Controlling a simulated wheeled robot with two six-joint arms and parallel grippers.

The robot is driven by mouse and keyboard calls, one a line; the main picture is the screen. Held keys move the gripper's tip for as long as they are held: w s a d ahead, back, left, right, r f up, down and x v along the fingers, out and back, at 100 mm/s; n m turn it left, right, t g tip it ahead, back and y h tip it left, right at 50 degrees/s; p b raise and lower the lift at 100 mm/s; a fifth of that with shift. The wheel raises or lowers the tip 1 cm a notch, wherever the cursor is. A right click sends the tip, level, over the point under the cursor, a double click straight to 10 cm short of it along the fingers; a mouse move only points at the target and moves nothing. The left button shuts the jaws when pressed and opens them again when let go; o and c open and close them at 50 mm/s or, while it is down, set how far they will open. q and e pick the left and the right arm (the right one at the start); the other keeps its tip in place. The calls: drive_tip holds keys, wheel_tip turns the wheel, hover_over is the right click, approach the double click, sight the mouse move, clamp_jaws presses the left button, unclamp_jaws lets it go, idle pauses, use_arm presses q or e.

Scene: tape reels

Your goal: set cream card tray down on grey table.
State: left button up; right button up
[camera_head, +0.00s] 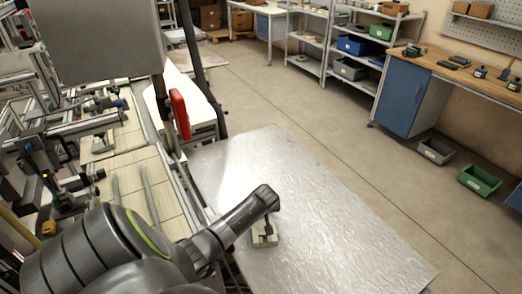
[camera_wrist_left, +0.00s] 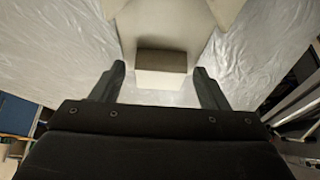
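The cream card tray (camera_head: 258,243) sits on the grey table (camera_head: 335,215) in the head view, partly hidden under my left gripper. In the left wrist view, a pale block with a darker brown top (camera_wrist_left: 161,77) stands between the fingers of my left gripper (camera_wrist_left: 159,70). A pale surface spreads out behind the block. The fingers are apart, with a visible gap on each side of the block, so the gripper looks open. In the head view the left gripper (camera_head: 264,230) points down at the tray and its fingers are hard to make out. My right gripper is not seen.
The grey table is shiny and clear to the right of the tray. A pale slatted surface with metal rails (camera_head: 145,190) lies to its left, with a red part (camera_head: 180,114) above. Shelves, a blue cabinet (camera_head: 402,95) and floor bins (camera_head: 479,180) stand farther off.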

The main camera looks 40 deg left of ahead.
sight(263, 229)
use_arm(q)
drive_tip(key=shift+r, duration=0.2)
drive_tip(key=shift+s+d+r, duration=0.15)
drive_tip(key=shift+d+r, duration=0.1)
drive_tip(key=shift+r, duration=0.25)
drive_tip(key=v, duration=1)
drive_tip(key=shift+r, duration=0.3)
drive_tip(key=shift+s+d, duration=0.1)
drive_tip(key=shift+s, duration=0.05)
